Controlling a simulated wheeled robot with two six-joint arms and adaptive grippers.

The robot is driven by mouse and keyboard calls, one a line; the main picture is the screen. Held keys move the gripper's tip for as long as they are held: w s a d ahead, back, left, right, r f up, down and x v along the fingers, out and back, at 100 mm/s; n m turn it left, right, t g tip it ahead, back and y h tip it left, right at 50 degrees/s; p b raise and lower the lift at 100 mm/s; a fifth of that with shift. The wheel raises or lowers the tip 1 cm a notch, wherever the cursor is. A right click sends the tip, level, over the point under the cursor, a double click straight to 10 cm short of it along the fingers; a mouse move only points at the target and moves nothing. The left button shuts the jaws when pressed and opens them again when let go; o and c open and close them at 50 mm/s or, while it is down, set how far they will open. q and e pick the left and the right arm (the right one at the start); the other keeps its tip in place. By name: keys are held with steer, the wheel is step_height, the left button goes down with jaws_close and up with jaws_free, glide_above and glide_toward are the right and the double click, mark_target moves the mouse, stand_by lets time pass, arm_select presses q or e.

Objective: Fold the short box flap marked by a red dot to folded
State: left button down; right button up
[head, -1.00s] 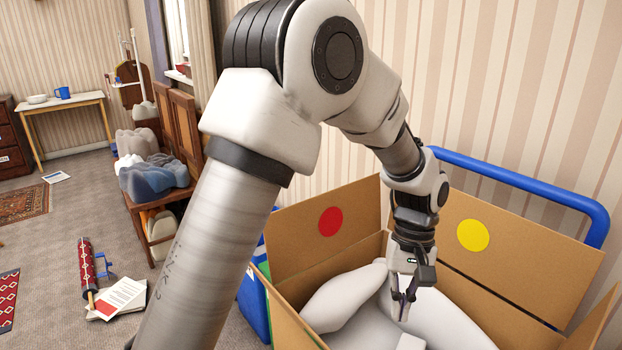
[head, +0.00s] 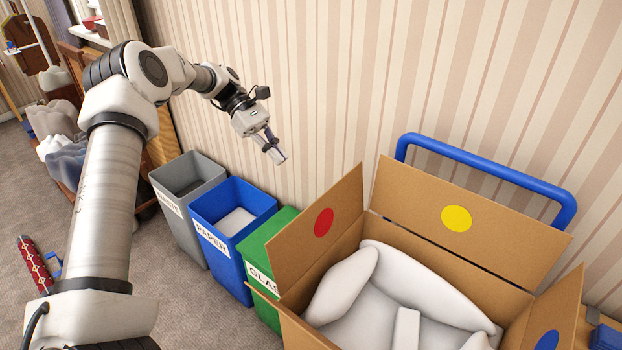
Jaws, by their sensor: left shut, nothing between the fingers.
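The cardboard box (head: 281,335) stands open at the lower right of the head view. Its short left flap (head: 310,248) carries a red dot (head: 323,222); it stands up and leans outward. A long back flap (head: 500,246) with a yellow dot stands up, and a right flap (head: 560,310) with a blue dot is also raised. My left gripper (head: 276,155) is shut and empty, in the air up and left of the red-dot flap, apart from it, near the wall. My right gripper is not in view.
White padded shapes (head: 420,280) lie in the box. Grey (head: 165,180), blue PAPER (head: 243,207) and green GLASS (head: 272,235) bins stand left of it. A blue rail (head: 490,176) runs behind it, near the striped wall.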

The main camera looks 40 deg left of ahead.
mark_target(323, 202)
arm_select(q)
steer(key=p+x, duration=0.1)
steer(key=x, duration=0.2)
steer(key=r+p+x, duration=0.1)
steer(key=x, duration=0.3)
steer(key=d+p+x, duration=0.1)
steer(key=x, duration=0.2)
steer(key=shift+d, duration=0.2)
steer(key=shift+s+d+p, duration=0.1)
steer(key=shift+d+p, duration=0.2)
steer(key=shift+f, duration=0.1)
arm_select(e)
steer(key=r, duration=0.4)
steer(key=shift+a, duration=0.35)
arm_select(q)
steer(key=shift+d, duration=0.1)
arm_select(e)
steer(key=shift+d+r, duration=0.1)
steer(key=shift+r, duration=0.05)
